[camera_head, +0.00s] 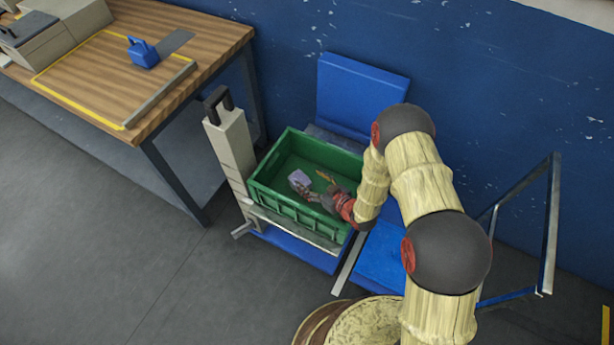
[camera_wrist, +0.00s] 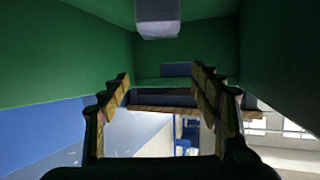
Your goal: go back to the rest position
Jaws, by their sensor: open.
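My gripper (camera_head: 309,190) is inside the green crate (camera_head: 262,189), low and close to the crate's right part. A small lavender block (camera_head: 299,177) lies in the crate just beyond my fingertips. In the wrist view my gripper (camera_wrist: 164,92) shows two fingers spread well apart, with nothing held between them. A grey-lavender block (camera_wrist: 158,22) shows at the top edge there, apart from the fingers. A small orange-brown piece (camera_head: 325,177) lies in the crate beside my gripper. My arm hides the crate's right end.
The crate walls stand close around my gripper. A beige post (camera_head: 230,150) with a black handle stands at the crate's left. A wooden workbench (camera_head: 110,75) holds a blue tool (camera_head: 143,53). A blue panel (camera_head: 360,95) stands behind the crate, and a metal frame (camera_head: 550,220) stands at the right.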

